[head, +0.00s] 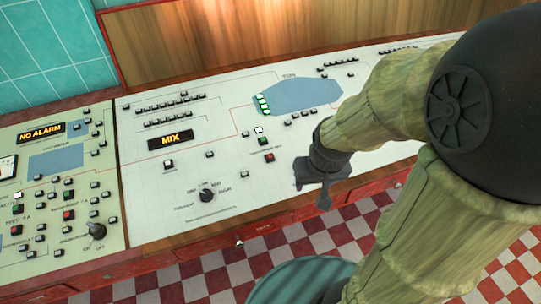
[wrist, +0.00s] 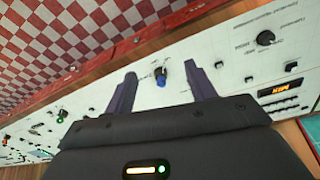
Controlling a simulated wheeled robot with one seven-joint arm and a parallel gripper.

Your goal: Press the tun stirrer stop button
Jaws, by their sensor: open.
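The control panel (head: 225,190) has a section marked TUN with a blue tank shape (head: 305,95). My gripper (head: 325,198) is over the front part of the panel, to the right of and nearer than the red button.
An orange MIX display (head: 170,138) and a large black rotary knob (head: 207,195) are on the panel to the left. A neighbouring panel with a NO ALARM display (head: 41,133) lies further left. Red and white checkered floor (head: 305,245) runs along the front edge.

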